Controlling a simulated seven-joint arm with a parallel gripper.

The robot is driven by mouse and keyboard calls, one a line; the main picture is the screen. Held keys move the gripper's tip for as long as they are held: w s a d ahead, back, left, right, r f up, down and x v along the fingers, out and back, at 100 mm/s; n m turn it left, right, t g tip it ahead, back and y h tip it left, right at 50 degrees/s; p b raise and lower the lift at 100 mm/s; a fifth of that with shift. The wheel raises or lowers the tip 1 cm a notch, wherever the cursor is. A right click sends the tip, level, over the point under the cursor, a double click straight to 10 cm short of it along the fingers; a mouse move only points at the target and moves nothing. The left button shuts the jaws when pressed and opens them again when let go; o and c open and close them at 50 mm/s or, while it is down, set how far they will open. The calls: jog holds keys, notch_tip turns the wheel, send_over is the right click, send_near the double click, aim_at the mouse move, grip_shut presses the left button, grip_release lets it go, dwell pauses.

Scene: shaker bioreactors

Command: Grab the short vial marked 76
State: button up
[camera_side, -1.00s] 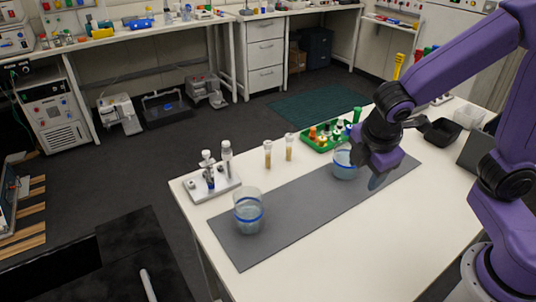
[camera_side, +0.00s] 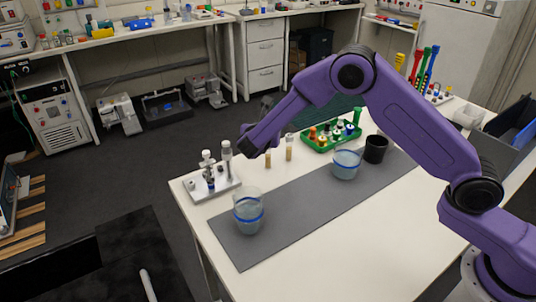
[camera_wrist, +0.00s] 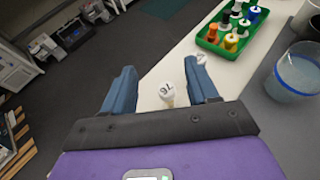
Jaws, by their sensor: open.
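The short vial marked 76 (camera_wrist: 167,91) shows in the wrist view as a white cap with dark print, seen from above. It lies between the two blue fingers of my gripper (camera_wrist: 158,70), which are open and apart from it. In the side view this appears to be the left vial (camera_side: 268,160) of a pair, with a tan body. Its top is hidden behind my gripper (camera_side: 254,145). The second vial (camera_side: 289,150) stands to its right. In the wrist view the second vial's white cap (camera_wrist: 201,59) is close beside the right fingertip.
A green rack (camera_side: 311,143) of coloured-cap bottles stands right of the vials. A light metal stand (camera_side: 222,188) with vials is to the left. Two clear beakers with blue bands, one left (camera_side: 248,222) and one right (camera_side: 346,170), and a black cup (camera_side: 375,153) are on the grey mat.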

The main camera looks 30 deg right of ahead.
aim_at(268, 155)
jog(key=f, duration=0.2)
jog(key=w+d+f, duration=0.1)
jog(key=f, duration=0.2)
jog(key=w+d+f, duration=0.1)
jog(key=f, duration=0.2)
jog(key=shift+w+d, duration=0.15)
jog(key=shift+d, duration=0.05)
jog(key=shift+w+d+f, duration=0.3)
jog(key=shift+w+d, duration=0.1)
jog(key=shift+w, duration=0.1)
jog(key=shift+c, duration=0.3)
jog(key=c, duration=1)
